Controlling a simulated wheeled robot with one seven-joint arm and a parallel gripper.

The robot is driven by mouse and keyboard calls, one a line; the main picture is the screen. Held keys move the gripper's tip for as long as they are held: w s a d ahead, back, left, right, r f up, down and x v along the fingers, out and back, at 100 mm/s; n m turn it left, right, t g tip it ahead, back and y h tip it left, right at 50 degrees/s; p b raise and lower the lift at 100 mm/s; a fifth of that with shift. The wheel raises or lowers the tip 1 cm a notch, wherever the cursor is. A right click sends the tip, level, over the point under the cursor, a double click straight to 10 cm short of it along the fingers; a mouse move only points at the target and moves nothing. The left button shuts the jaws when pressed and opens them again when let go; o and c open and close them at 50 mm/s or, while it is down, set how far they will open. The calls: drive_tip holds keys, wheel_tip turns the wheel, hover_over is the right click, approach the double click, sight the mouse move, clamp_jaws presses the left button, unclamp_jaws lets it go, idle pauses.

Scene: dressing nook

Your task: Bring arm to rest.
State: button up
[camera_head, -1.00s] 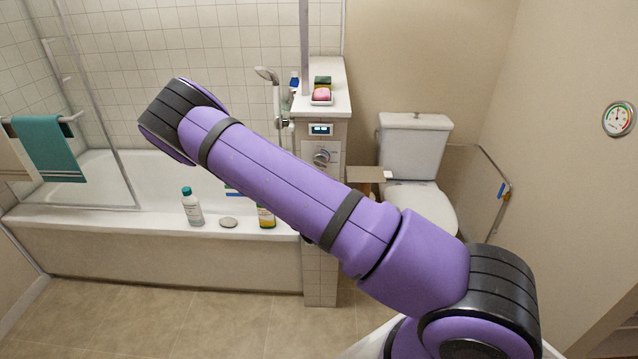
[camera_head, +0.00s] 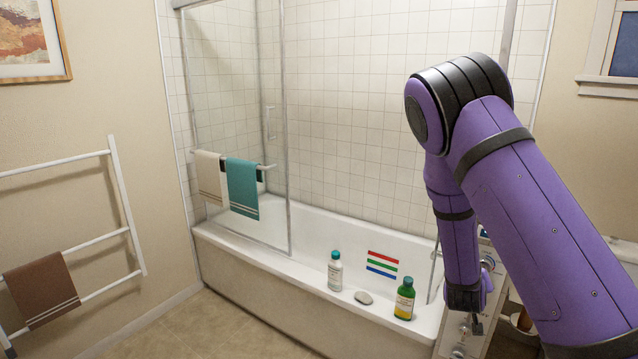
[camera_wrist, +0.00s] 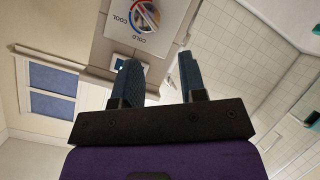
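My purple arm (camera_head: 540,215) fills the right of the head view, bent at a dark elbow near the top with its forearm hanging down. My gripper (camera_head: 477,327) shows small at the lower end of the forearm, in front of the tiled pillar by the tub. In the wrist view my gripper (camera_wrist: 160,78) has its two dark fingers apart with nothing between them. A dial (camera_wrist: 146,14) marked COOL and COLD lies beyond the fingertips, apart from them.
The bathtub (camera_head: 265,275) has a white bottle (camera_head: 335,272), a grey stone-like object (camera_head: 363,298) and a green-yellow bottle (camera_head: 404,300) on its rim. A towel rack (camera_head: 120,205) stands at the left. A glass screen (camera_head: 235,130) holds towels. The floor (camera_head: 210,330) at lower middle is clear.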

drive_tip(key=s+a+r+g+y, duration=0.1)
drive_tip(key=s+a+r+y, duration=0.25)
drive_tip(key=r, duration=0.35)
drive_tip(key=s+a+r+m+g+y, duration=0.1)
drive_tip(key=s+a+r+y, duration=0.1)
drive_tip(key=s+r, duration=0.45)
drive_tip(key=s+a+r+g+y, duration=0.1)
drive_tip(key=s+a+r+y, duration=0.15)
drive_tip(key=r, duration=0.55)
drive_tip(key=s+r+g, duration=0.1)
drive_tip(key=s+r, duration=0.4)
drive_tip(key=s, duration=0.6)
drive_tip(key=s+a+r+n+g, duration=0.1)
drive_tip(key=s+r, duration=0.4)
drive_tip(key=s, duration=0.6)
drive_tip(key=shift+s+a+r, duration=0.15)
drive_tip(key=shift+s+a, duration=0.05)
drive_tip(key=shift+s, duration=0.2)
